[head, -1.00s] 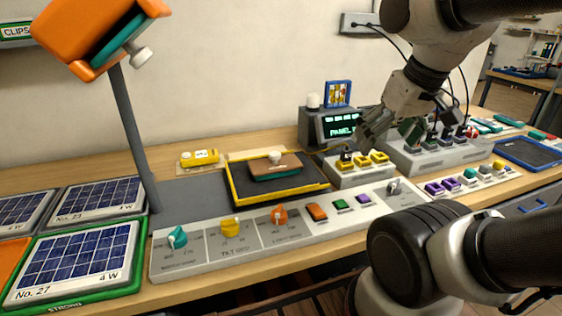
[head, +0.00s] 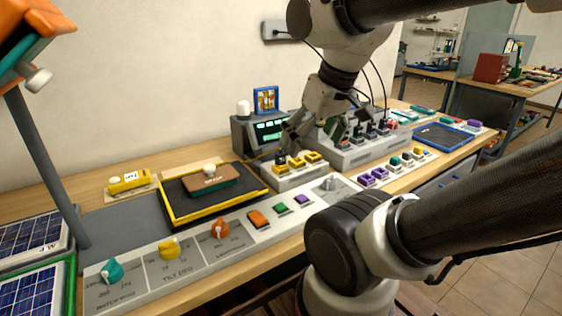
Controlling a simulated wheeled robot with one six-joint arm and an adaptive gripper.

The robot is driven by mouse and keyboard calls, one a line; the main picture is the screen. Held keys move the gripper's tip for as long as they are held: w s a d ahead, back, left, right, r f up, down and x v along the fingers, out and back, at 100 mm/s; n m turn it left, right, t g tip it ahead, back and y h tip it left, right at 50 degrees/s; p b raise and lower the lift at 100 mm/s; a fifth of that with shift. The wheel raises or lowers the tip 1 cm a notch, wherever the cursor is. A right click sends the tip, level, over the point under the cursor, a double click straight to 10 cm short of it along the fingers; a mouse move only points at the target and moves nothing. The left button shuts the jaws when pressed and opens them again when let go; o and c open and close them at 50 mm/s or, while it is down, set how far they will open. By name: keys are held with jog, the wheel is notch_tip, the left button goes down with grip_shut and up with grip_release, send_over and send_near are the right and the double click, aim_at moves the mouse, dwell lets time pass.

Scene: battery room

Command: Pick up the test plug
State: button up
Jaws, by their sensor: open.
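A small dark plug (head: 280,157), which looks like the test plug, stands upright in the leftmost yellow socket of a light grey socket block (head: 291,181). A thin yellowish lead seems to run left from it. My gripper (head: 312,138) is above and just right of the plug, pointing down, with its fingers spread. The left finger is very close to the plug; I cannot tell whether they touch. Nothing shows held between the fingers.
A display box (head: 253,136) stands behind the block. A grey unit (head: 352,156) with several dark plugs or knobs stands close at right. A yellow-edged tray (head: 206,216) is at left, and a control strip (head: 137,285) with knobs runs along the front.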

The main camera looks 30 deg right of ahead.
jog(key=shift+d, duration=0.15)
jog(key=c, duration=0.3)
jog(key=shift+w+d+f+m+g, duration=0.2)
jog(key=shift+d+f+m+g, duration=0.15)
jog(key=shift+f, duration=0.25)
jog(key=shift+w+d+f+m+g, duration=0.15)
jog(key=shift+d+f+m+g, duration=0.15)
jog(key=shift+d+f, duration=0.2)
jog(key=c, duration=0.6)
jog(key=shift+o, duration=0.2)
jog(key=n+g+y, duration=0.3)
jog(key=n+y, duration=0.2)
jog(key=n, duration=1.4)
send_over(282, 153)
jog(key=d, duration=0.2)
notch_tip(282, 153, down, 6)
jog(key=shift+h, duration=0.3)
jog(key=shift+d+x, duration=0.1)
jog(key=shift+x, duration=1.8)
jog(key=shift+d+x, duration=0.15)
jog(key=shift+x, duration=1.8)
